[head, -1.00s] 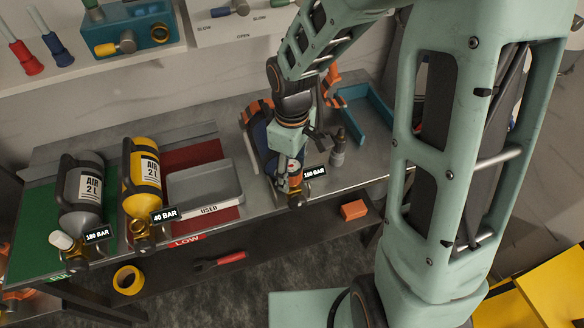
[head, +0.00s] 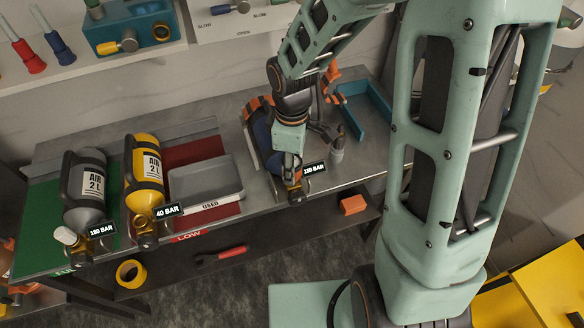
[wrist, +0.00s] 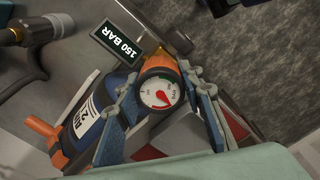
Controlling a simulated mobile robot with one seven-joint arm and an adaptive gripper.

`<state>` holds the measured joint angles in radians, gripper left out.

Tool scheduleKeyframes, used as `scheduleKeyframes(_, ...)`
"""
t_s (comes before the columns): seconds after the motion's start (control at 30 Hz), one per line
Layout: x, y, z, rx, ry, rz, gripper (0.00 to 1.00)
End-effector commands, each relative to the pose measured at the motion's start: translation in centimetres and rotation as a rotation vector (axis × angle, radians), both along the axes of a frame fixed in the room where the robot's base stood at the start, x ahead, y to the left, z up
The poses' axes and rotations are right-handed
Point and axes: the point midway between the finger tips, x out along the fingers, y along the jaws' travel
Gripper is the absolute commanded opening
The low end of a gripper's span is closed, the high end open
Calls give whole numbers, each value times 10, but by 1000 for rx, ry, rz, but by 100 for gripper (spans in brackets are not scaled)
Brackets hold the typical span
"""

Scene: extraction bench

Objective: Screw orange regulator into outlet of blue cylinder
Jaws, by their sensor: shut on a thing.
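The blue cylinder (head: 262,135) lies in an orange-and-grey cradle at the right part of the bench, its outlet end toward the front edge. In the wrist view its blue body and white label (wrist: 88,117) show at the left. The orange regulator (wrist: 158,72), with a round white gauge (wrist: 160,93), is between the fingers of my gripper (wrist: 163,105), which is shut on it. In the head view my gripper (head: 291,165) points down over the outlet end of the cylinder. The regulator is at the brass valve, but the thread is hidden, so I cannot tell how far it is seated.
A "150 BAR" sign (head: 314,168) stands close to my gripper. A grey-and-black fitting (head: 338,146) stands to the right. Grey (head: 85,193) and yellow (head: 146,172) cylinders and a USED tray (head: 205,182) are to the left. A teal holder (head: 362,113) is behind right.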

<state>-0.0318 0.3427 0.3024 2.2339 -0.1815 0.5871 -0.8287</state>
Motion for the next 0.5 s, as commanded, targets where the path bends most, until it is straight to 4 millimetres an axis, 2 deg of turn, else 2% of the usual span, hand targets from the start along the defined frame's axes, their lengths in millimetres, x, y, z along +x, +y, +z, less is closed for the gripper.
scheduleKeyframes(0.17, 0, 0, -3, -1, -2, -172, 6)
scheduleKeyframes(0.5, 0, 0, -3, 0, -2, -631, 6)
